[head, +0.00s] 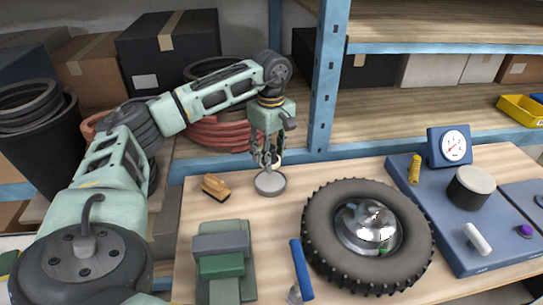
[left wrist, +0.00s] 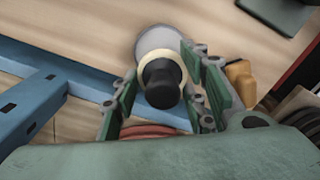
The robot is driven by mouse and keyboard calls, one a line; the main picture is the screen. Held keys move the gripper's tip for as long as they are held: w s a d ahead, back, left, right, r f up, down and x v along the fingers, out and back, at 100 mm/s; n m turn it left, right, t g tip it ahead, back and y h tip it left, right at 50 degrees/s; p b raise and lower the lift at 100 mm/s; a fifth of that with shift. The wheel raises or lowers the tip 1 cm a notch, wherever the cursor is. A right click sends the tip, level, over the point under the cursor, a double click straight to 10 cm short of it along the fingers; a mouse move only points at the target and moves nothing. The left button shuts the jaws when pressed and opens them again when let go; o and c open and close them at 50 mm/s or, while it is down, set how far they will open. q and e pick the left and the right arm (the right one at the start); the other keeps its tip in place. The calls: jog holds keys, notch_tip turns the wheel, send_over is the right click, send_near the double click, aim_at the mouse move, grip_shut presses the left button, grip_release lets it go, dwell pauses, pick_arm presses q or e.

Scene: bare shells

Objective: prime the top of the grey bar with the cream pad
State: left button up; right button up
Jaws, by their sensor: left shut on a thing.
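My left gripper (head: 267,160) points down at the back of the bench, shut on the black knob (left wrist: 161,82) of the cream pad (left wrist: 174,62). The pad shows as a pale ring beyond the knob in the left wrist view, and a sliver shows between the fingers in the head view (head: 277,159). A round grey dish (head: 270,184) lies right below; it also shows in the wrist view (left wrist: 155,40). I cannot tell whether the pad touches it. The grey bar (head: 220,244) lies across a green vise (head: 222,266) at front left. My right gripper is out of view.
A tan brush (head: 215,187) lies left of the dish. A blue-handled tool (head: 301,269) and a large tyre (head: 367,236) stand front right. A blue board (head: 462,235) with a gauge (head: 450,146) is at right. A blue shelf post (head: 327,75) rises close behind the gripper.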

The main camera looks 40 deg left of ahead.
aim_at(271, 181)
pick_arm(q)
jog(key=shift+w+a+f, duration=0.15)
jog(key=shift+f, duration=0.3)
jog(key=shift+f+b, duration=0.25)
jog(key=shift+b, duration=0.2)
jog(key=shift+s+f+b, duration=0.2)
jog(key=shift+f+b, duration=0.45)
jog(key=shift+f, duration=0.05)
notch_tip(271, 181, down, 3)
jog(key=shift+w+f+b, duration=0.1)
jog(key=shift+b, duration=1.15)
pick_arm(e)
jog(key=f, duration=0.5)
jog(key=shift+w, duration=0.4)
pick_arm(q)
jog(key=shift+f, duration=0.1)
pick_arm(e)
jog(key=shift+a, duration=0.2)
pick_arm(q)
jog(key=shift+f, duration=0.4)
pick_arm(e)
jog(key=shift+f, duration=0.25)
pick_arm(q)
jog(key=shift+f, duration=0.1)
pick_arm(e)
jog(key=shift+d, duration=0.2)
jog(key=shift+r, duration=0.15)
